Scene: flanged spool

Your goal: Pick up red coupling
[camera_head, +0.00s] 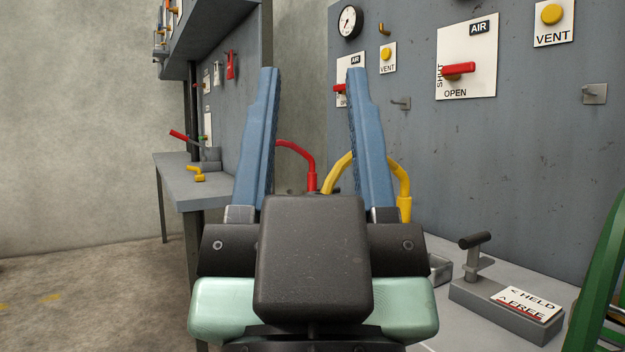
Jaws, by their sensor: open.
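A red curved hose or pipe shows between my fingers, and its thicker lower end, which looks like the red coupling (312,182), points down just above the black gripper body in the picture. What lies below it is hidden by my gripper. My gripper (312,75) is open, its two blue fingers pointing up and away with a wide gap. Nothing is visibly held between them. The red hose runs left behind the left finger. I cannot tell how far the coupling is from the fingers.
A yellow hose with a yellow end (404,208) arches behind the right finger. A grey bench carries a black-handled block (505,310) marked HELD and FREE. A wall panel (540,150) holds valves and a gauge. A green frame (600,280) stands right; another bench (195,190) stands left.

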